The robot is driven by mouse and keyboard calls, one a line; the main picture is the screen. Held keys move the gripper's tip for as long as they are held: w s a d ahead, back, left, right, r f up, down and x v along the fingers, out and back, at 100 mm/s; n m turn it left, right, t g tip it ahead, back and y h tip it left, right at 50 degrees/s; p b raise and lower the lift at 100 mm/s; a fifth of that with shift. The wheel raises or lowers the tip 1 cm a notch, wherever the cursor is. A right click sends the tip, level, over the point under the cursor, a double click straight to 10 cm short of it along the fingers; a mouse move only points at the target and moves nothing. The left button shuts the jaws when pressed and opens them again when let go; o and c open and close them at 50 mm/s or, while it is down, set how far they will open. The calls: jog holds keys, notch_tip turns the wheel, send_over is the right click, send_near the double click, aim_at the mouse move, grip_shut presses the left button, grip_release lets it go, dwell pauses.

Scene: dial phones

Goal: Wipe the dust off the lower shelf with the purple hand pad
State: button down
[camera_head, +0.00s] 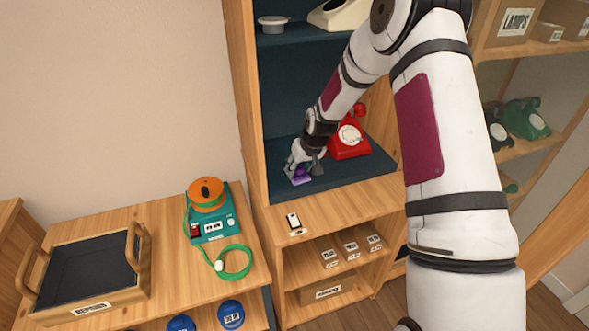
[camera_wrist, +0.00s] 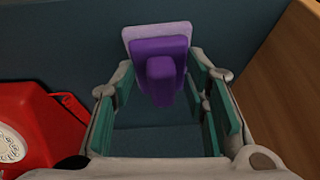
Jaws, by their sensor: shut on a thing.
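My gripper (camera_wrist: 163,90) is shut on the purple hand pad (camera_wrist: 160,49), with its green-lined fingers on both sides of the pad's grip. The pad has a pale lilac face. In the head view the purple pad (camera_head: 300,175) is at the lower shelf (camera_head: 325,183), near its left side. The lower shelf is dark blue-green inside a wooden cabinet. I cannot tell whether the pad touches the shelf surface. I cannot make out dust on the shelf in either view.
A red dial phone (camera_head: 349,140) stands on the same shelf, right of my gripper; in the wrist view it is at the left (camera_wrist: 35,130). The cabinet's wooden side wall (camera_wrist: 290,75) is close on the other side. An upper shelf (camera_head: 300,33) is above.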

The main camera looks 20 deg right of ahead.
jog(key=shift+d, duration=1.9)
jog(key=shift+a+r, duration=0.1)
jog(key=shift+a, duration=1.8)
jog(key=shift+a+f+b, duration=0.2)
jog(key=shift+a+b, duration=0.1)
jog(key=shift+a, duration=1.55)
jog(key=shift+a+r, duration=0.1)
jog(key=shift+a, duration=1.7)
notch_tip(320, 180, up, 6)
jog(key=p, duration=0.1)
jog(key=shift+r, duration=0.1)
